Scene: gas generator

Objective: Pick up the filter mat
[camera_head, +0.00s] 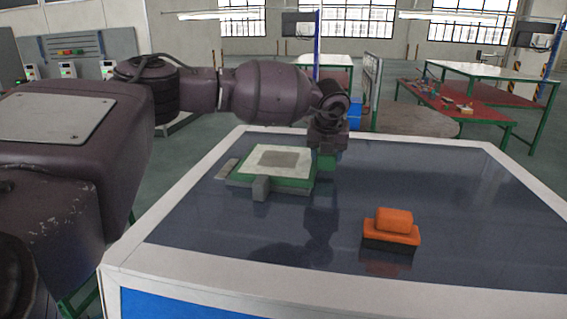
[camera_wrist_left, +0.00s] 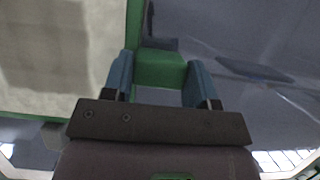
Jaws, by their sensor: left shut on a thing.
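The filter mat (camera_head: 298,157) is a flat, pale square with a green rim and a greyer patch in its middle, at the far left part of the dark tabletop. Its pale face (camera_wrist_left: 60,50) and green edge fill the left of the left wrist view. My left gripper (camera_head: 327,163) points down at the mat's right side. In the left wrist view, the gripper's blue fingers (camera_wrist_left: 160,78) are shut on a green tab at the mat's edge. I cannot tell whether the mat touches the table. My right gripper is not in view.
Grey blocks (camera_head: 261,189) sit at the mat's front and left edges. An orange-handled block with a dark base (camera_head: 393,229) stands front right on the dark tabletop (camera_head: 460,220). The table has a pale raised rim (camera_head: 190,188). The right part of the tabletop is clear.

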